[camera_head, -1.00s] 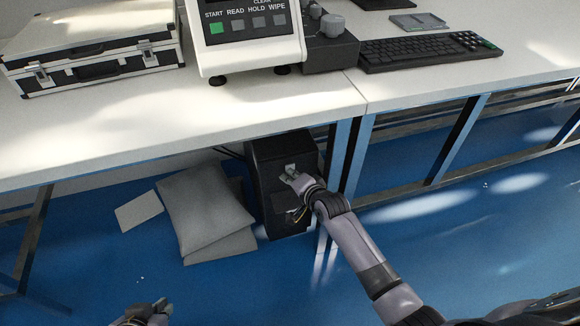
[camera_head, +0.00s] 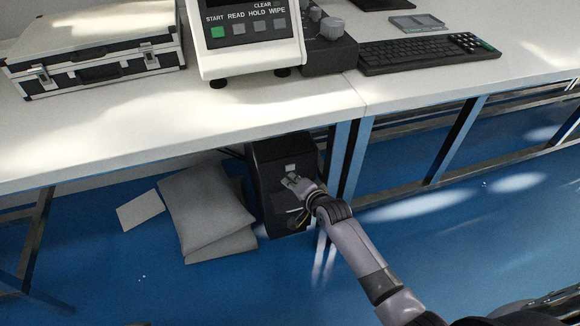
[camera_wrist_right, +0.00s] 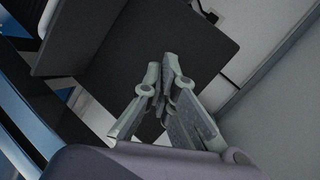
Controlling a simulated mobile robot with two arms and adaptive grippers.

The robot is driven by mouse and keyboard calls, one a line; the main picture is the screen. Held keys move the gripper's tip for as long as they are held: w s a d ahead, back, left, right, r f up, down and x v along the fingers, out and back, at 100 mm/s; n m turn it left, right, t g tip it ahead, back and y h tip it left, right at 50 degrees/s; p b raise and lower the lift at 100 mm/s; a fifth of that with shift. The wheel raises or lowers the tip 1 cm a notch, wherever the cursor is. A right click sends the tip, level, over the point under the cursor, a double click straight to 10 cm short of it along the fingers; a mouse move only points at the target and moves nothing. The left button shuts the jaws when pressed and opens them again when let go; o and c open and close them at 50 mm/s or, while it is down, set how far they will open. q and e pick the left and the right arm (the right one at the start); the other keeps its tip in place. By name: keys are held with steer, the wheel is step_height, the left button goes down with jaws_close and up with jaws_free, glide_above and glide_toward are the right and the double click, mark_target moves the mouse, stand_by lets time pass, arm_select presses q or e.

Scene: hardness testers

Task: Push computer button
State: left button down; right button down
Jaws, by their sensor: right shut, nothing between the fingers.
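The black computer tower (camera_head: 268,160) stands on the blue floor under the table. A small light square button (camera_head: 291,168) shows on the upper part of its front. My right gripper (camera_head: 288,179) is just below that button, in front of the tower, shut and empty. I cannot tell whether its tips touch the tower. In the right wrist view the shut fingers (camera_wrist_right: 167,80) show against a dark panel, and the button is not clear there. My left gripper is not visible in the head view.
Grey cushions (camera_head: 203,205) and a white sheet (camera_head: 140,210) lie left of the tower. A table leg (camera_head: 343,160) stands close on its right. The white tabletop (camera_head: 180,115) above carries a case (camera_head: 95,62), a hardness tester (camera_head: 248,45) and a keyboard (camera_head: 420,54).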

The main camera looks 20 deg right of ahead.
steer(key=shift+s, duration=0.1)
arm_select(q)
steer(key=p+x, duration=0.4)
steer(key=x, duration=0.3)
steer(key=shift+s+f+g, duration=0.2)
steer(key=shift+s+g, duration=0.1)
arm_select(e)
steer(key=shift+s+d, duration=0.1)
steer(key=shift+s, duration=2.8)
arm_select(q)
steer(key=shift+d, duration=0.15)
